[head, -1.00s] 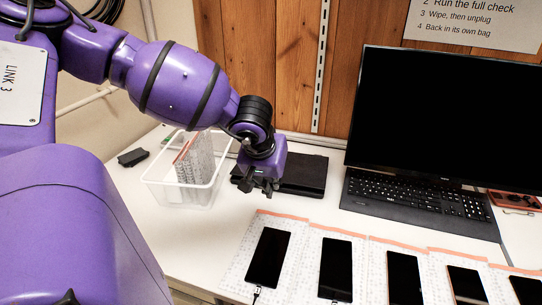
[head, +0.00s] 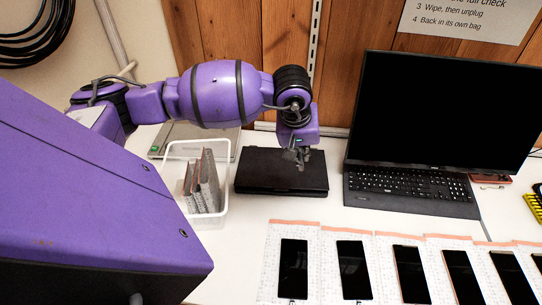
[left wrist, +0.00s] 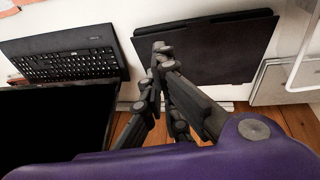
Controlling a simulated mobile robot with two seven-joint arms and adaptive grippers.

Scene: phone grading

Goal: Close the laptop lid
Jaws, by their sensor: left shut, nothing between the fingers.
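A black laptop (head: 425,110) stands open at the right of the head view, its dark screen upright behind its keyboard (head: 410,185). In the left wrist view its keyboard (left wrist: 70,62) is at the upper left and its screen (left wrist: 50,120) at the lower left. A flat black closed slab (head: 265,172) lies left of it; I cannot tell whether it is another laptop. My left gripper (head: 298,160) is shut and empty over the slab's right part, left of the open laptop; in the left wrist view its fingertips (left wrist: 160,50) overlap the slab's edge. Contact is unclear. My right gripper is not in view.
A clear bin (head: 217,212) with grey sleeves stands left of the slab. A flat grey thing (head: 165,137) lies behind the bin. Several dark phones on patterned bags (head: 317,235) line the front of the white table. A wooden wall (head: 375,30) rises behind.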

